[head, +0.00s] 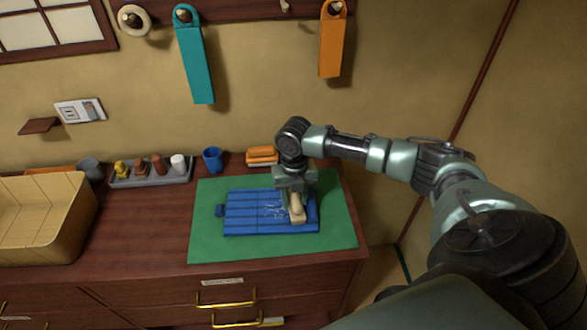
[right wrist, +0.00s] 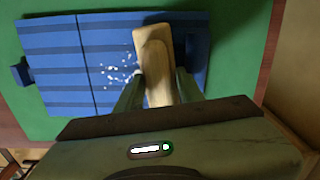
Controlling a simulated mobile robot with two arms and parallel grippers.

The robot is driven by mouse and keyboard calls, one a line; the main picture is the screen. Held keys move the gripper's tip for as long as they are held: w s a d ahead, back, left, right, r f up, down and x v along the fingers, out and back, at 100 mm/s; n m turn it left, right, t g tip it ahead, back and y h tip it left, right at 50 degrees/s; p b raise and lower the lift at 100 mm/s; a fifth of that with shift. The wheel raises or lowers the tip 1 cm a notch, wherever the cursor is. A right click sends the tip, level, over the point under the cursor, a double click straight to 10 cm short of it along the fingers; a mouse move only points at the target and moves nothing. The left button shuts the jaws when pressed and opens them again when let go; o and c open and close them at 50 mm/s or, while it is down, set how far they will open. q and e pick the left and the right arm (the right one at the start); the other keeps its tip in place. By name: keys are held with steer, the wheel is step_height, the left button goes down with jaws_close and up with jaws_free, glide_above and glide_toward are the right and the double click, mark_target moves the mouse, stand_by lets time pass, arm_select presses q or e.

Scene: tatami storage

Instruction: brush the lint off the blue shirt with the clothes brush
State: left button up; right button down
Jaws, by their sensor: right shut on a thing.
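The blue shirt (head: 250,212) lies folded flat on a green mat (head: 340,236) on the wooden cabinet top. White lint (head: 272,211) is scattered over the right part of the shirt; in the right wrist view the lint (right wrist: 118,72) lies just left of the brush. My right gripper (head: 293,194) is shut on the pale wooden clothes brush (head: 298,210), over the shirt's right side. The brush (right wrist: 155,70) also shows between the fingers in the right wrist view. Whether its bristles touch the cloth is hidden. My left gripper is not in view.
A blue cup (head: 213,159) and orange folded cloths (head: 262,155) stand behind the mat. A grey tray (head: 150,178) with several small items and a tan basket (head: 45,222) are to the left. Teal (head: 195,65) and orange (head: 331,50) strips hang on the wall.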

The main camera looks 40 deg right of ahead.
steer(key=shift+w+a, duration=0.3)
steer(key=shift+a, duration=0.25)
steer(key=shift+p, duration=0.4)
steer(key=shift+w+a, duration=0.7)
steer(key=shift+a, duration=0.2)
steer(key=shift+p, duration=0.3)
steer(key=shift+w+a, duration=0.5)
steer(key=shift+a, duration=0.25)
steer(key=shift+p, duration=0.3)
